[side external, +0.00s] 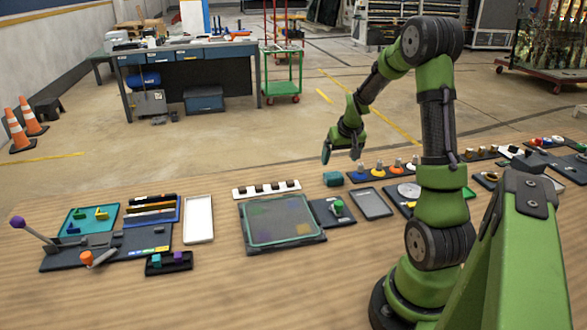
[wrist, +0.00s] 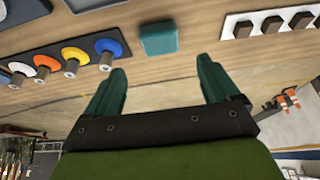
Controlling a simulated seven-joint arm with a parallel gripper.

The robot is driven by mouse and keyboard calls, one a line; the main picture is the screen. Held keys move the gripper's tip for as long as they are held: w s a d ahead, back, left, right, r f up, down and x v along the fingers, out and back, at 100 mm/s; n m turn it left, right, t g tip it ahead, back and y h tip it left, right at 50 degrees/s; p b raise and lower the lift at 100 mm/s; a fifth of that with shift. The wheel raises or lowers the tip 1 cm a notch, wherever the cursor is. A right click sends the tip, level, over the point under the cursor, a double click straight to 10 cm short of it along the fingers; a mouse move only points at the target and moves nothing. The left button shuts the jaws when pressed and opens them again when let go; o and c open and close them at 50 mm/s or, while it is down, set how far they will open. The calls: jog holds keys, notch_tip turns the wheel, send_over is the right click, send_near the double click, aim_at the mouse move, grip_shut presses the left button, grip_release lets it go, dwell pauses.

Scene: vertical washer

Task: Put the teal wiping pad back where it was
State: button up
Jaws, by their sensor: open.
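The teal wiping pad (side external: 333,179) is a small block on the wooden table, between the white strip with dark blocks and the row of coloured knobs. In the wrist view the pad (wrist: 158,38) lies on bare wood, beyond my fingertips and roughly in line with the gap between them. My gripper (side external: 341,155) is above the table near the pad, apart from it. In the wrist view my gripper (wrist: 163,80) has its two teal fingers spread wide with nothing between them.
A dark-framed panel with a greenish glassy face (side external: 280,220) lies in front left of the pad. The white strip with dark blocks (side external: 266,188) is left of it. The row of coloured knobs (side external: 388,168) is to the right. A grey flat plate (side external: 371,203) lies nearby. Bare wood surrounds the pad.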

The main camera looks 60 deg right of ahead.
jog(key=a+r+n+t+y, duration=0.1)
jog(key=a+r, duration=0.3)
jog(key=a, duration=0.3)
jog(key=w+a+r+n+t, duration=0.1)
jog(key=a+r, duration=0.4)
jog(key=a, duration=0.3)
jog(key=a+r+n+t+y, duration=0.1)
jog(key=a+r, duration=0.3)
jog(key=a, duration=0.3)
jog(key=s+a+r+n+y, duration=0.1)
jog(key=s+a, duration=0.3)
jog(key=a, duration=0.3)
jog(key=s+a+r+n+t+y, duration=0.1)
jog(key=s+a, duration=0.3)
jog(key=a, duration=0.4)
jog(key=shift+s+y, duration=0.15)
jog(key=shift+y, duration=0.45)
